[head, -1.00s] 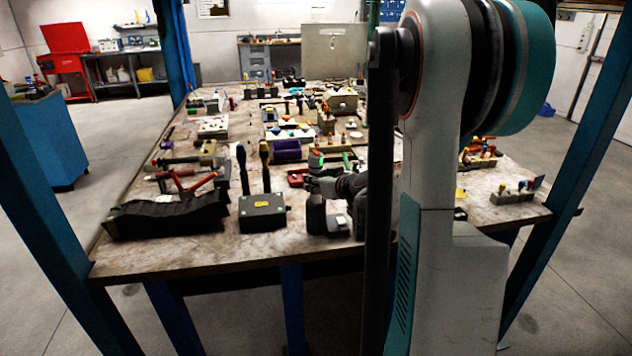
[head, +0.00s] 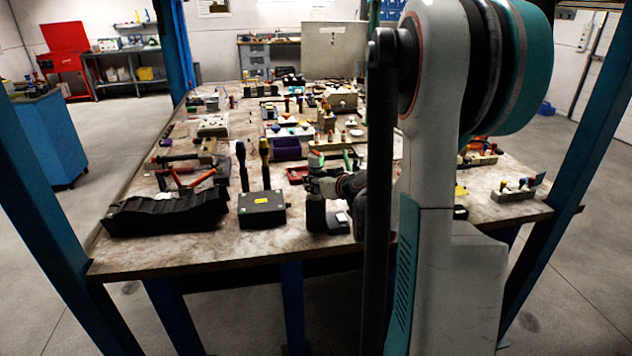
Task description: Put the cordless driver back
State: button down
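My gripper (head: 322,186) is small and dark in the head view, low over the near edge of the table. It is at the upper part of a dark upright body with a thick base (head: 315,214), which looks like the cordless driver. I cannot tell whether the fingers are closed on it. The base seems to stand on or just above the table, beside a dark block with a pale patch (head: 340,222). My arm hides what lies to the right. No empty place for the driver can be made out clearly.
Left of the gripper, a dark box (head: 262,208) has two upright handles behind it. A long black cradle (head: 165,212) lies at the near left, with red-handled tools behind. A purple bin (head: 287,150) and many small parts crowd the table beyond. Blue posts flank the table.

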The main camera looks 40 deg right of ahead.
jog(key=shift+f, duration=0.35)
dwell(0.3)
jog(key=c, duration=1.1)
grip_release()
jog(key=v, duration=1.2)
